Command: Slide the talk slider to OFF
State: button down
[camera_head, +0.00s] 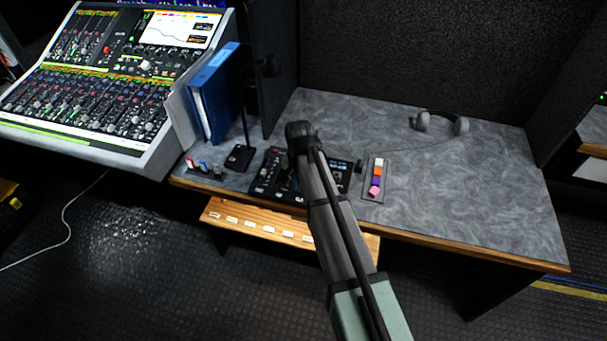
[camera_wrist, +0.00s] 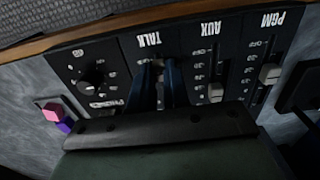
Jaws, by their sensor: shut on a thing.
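The black control panel (camera_head: 268,178) lies on the grey desk, partly hidden by my arm. In the wrist view the panel (camera_wrist: 118,58) appears upside down, with TALK, AUX and PGM slider columns side by side. My gripper (camera_wrist: 160,67) is at the TALK column, its two dark blue fingers shut on the talk slider (camera_wrist: 160,64). The fingers hide most of its knob and track, and I cannot read its end marks. In the head view my arm hides the fingertips.
The AUX knob (camera_wrist: 216,92) and PGM knob (camera_wrist: 269,73) are on one side of my fingers, a round PHONES knob (camera_wrist: 92,78) on the other. Coloured blocks (camera_head: 376,178), a blue binder (camera_head: 216,92), a desk lamp (camera_head: 245,118) and headphones (camera_head: 440,123) stand around. The desk's right side is clear.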

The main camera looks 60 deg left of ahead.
aim_at(300, 190)
jog(key=shift+s+d, duration=0.45)
jog(key=shift+s, duration=0.05)
jog(key=c, duration=1.1)
grip_release()
jog(key=shift+w, duration=0.1)
notch_tip(300, 190, up, 14)
jog(key=shift+f, duration=0.1)
